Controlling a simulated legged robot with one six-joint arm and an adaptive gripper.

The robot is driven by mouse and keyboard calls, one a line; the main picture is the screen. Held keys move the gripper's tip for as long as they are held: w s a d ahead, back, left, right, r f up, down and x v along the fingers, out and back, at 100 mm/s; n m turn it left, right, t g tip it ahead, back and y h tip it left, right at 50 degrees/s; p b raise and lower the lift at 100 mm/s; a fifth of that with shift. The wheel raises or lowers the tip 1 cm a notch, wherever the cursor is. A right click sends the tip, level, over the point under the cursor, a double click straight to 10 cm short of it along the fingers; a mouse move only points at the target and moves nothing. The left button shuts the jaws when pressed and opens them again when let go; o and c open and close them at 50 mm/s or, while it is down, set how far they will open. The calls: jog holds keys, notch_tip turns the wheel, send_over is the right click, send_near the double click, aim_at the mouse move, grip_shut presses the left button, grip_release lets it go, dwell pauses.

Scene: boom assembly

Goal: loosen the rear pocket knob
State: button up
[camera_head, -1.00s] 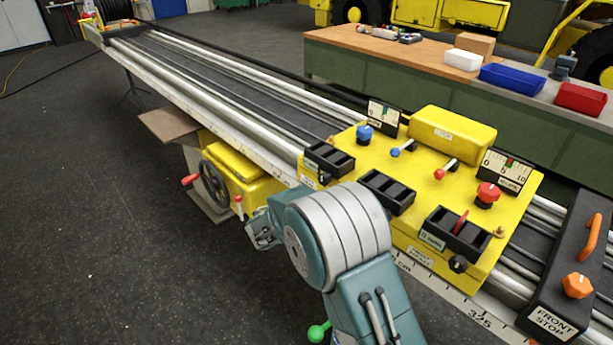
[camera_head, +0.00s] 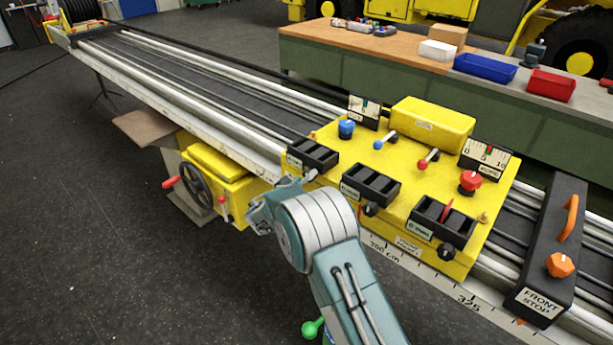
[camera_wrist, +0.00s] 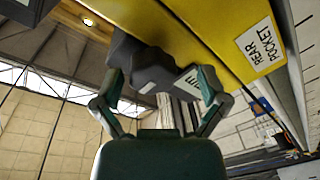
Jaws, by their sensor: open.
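The rear pocket knob (camera_wrist: 152,72) is a dark, lobed knob below the yellow carriage edge in the wrist view, near the white REAR POCKET label (camera_wrist: 258,45). My gripper (camera_wrist: 158,82) is open, with one finger on each side of the knob. I cannot tell whether either finger touches it. In the head view the rear pocket (camera_head: 313,155) is the leftmost black tray on the yellow carriage (camera_head: 400,190). My arm reaches to just below this tray and hides most of my gripper. The knob cannot be made out clearly there.
The middle pocket (camera_head: 371,184) and right pocket (camera_head: 443,219) have their own black knobs (camera_head: 370,209) (camera_head: 446,252). A handwheel (camera_head: 196,188) stands left of my arm. The front stop (camera_head: 550,250) is at the right. Floor at lower left is clear.

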jog(key=shift+w+d, duration=0.2)
jog(key=shift+d, duration=0.35)
jog(key=shift+c, duration=0.6)
jog(key=shift+r, duration=0.1)
jog(key=c, duration=1)
jog(key=shift+a, duration=0.15)
